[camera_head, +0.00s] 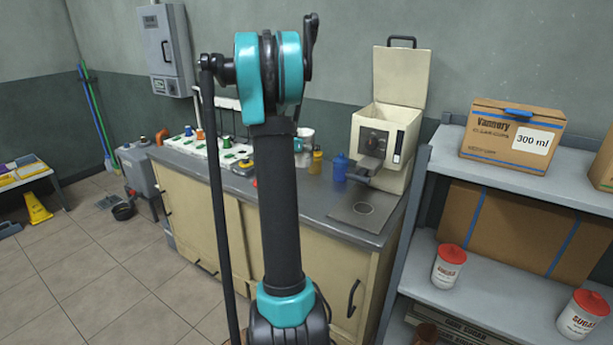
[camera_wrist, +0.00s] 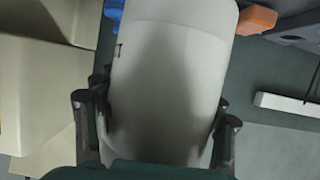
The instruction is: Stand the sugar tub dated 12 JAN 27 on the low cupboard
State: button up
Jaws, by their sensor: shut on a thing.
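My gripper (camera_wrist: 160,108) is shut around a plain white, rounded tub (camera_wrist: 172,60), with a finger on each side of it. No label or date can be read on the side facing the wrist camera. In the head view my gripper and the held tub are hidden behind my arm. Two red-lidded white sugar tubs stand upright on the right-hand shelf, one at the left (camera_head: 448,267) and one nearer the front (camera_head: 583,315); their dates are too small to read. A beige cupboard with a grey top (camera_head: 325,207) runs along the wall behind my arm.
A press-like machine (camera_head: 385,140) with a raised lid stands on the cupboard's right end. Blue (camera_head: 340,168) and yellow (camera_head: 317,163) bottles stand beside it. The shelf unit (camera_head: 480,298) at right also holds a carton (camera_head: 512,135). The tiled floor at left is mostly clear.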

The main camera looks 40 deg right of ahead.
notch_tip(320, 180, down, 12)
jog(key=shift+f, duration=0.2)
dwell(0.4)
jog(key=o, duration=1.7)
jog(key=shift+f, duration=0.1)
jog(key=v, duration=1.2)
jog(key=s+a+f+n+y, duration=0.2)
jog(key=s+a+n+y, duration=0.2)
jog(key=s+a, duration=0.4)
jog(key=s+a+f+n+y, duration=0.3)
jog(key=s+a, duration=0.6)
jog(key=a, duration=0.5)
jog(key=s+a+f+n+y, duration=0.3)
jog(key=s+a+n+y, duration=0.2)
jog(key=s+a, duration=0.3)
jog(key=a+n, duration=0.1)
jog(key=a, duration=0.3)
jog(key=shift+s+n+g+y, duration=0.3)
jog(key=shift+s+g, duration=0.05)
jog(key=shift+g, duration=0.05)
